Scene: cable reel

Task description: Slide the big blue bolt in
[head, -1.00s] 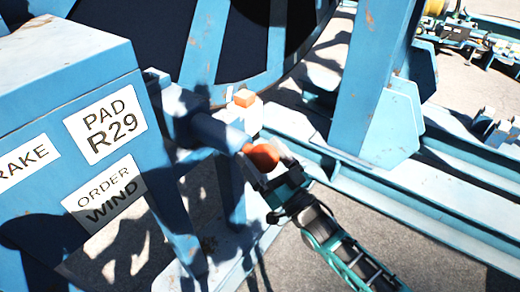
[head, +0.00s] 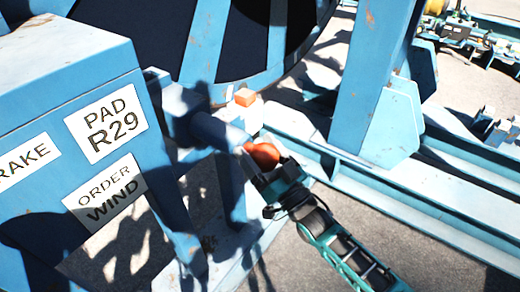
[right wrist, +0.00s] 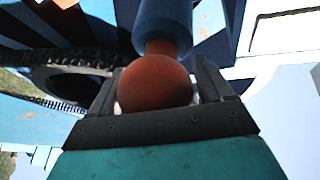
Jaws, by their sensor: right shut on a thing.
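The big blue bolt (head: 218,131) is a thick blue cylinder lying sideways beside the blue cabinet. It ends in an orange-red ball knob (head: 263,156). My right gripper (head: 259,163) is shut on this knob. In the right wrist view the knob (right wrist: 155,84) sits between the two dark fingers, and the blue shaft (right wrist: 163,22) runs away from it. The far end of the bolt is hidden behind the cabinet's edge and frame. My left gripper is not in view.
A blue cabinet (head: 75,75) with white labels stands at left. A small orange block (head: 245,97) sits behind the bolt. A large reel (head: 245,45) and an upright blue post (head: 365,75) stand behind. Blue rails (head: 400,190) cross the right side.

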